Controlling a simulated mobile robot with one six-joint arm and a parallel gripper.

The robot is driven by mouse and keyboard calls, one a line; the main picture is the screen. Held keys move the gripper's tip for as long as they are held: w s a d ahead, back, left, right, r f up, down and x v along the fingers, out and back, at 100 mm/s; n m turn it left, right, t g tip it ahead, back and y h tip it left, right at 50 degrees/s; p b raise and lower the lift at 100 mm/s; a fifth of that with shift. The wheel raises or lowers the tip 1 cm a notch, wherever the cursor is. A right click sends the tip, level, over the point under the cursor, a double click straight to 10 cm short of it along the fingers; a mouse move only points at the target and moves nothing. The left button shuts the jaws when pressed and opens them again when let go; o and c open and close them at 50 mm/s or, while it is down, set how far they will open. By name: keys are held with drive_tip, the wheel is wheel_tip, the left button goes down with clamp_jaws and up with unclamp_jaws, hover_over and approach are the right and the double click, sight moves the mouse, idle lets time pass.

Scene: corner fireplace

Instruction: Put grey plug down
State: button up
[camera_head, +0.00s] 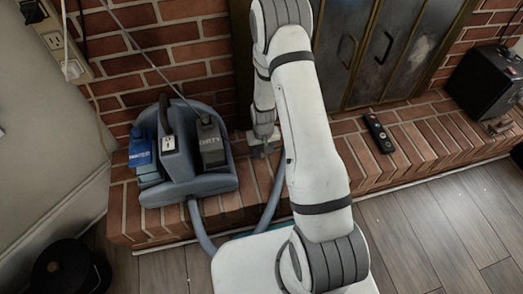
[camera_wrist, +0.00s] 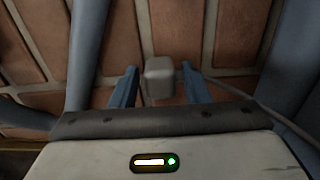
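The grey plug (camera_wrist: 159,78) is a small rounded block over the brick hearth in the wrist view, with a grey cord (camera_wrist: 235,90) running off to the right. My gripper (camera_wrist: 160,69) has one blue finger on each side of the plug. A narrow gap shows between the plug and each finger, so the gripper is open around it. The plug appears to rest on the bricks, though its underside is hidden. In the head view my gripper (camera_head: 263,143) is low over the hearth, partly hidden behind my arm, and the plug is not clear there.
A blue-grey carpet cleaner (camera_head: 190,183) stands on the brick hearth (camera_head: 345,152), left of my gripper, with its hose (camera_head: 270,205) running close by. A black remote (camera_head: 378,133) and a black box (camera_head: 487,85) are to the right. Fireplace doors (camera_head: 385,45) stand behind.

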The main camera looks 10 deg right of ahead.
drive_tip(key=shift+o, duration=0.5)
drive_tip(key=shift+r, duration=0.1)
drive_tip(key=s+r+p, duration=0.3)
drive_tip(key=r, duration=1.2)
drive_tip(key=s+r+p, duration=0.3)
drive_tip(key=r, duration=1.1)
drive_tip(key=s+r+t, duration=0.1)
drive_tip(key=s+r, duration=1.1)
drive_tip(key=s, duration=0.3)
drive_tip(key=shift+a, duration=0.35)
drive_tip(key=shift+w, duration=0.1)
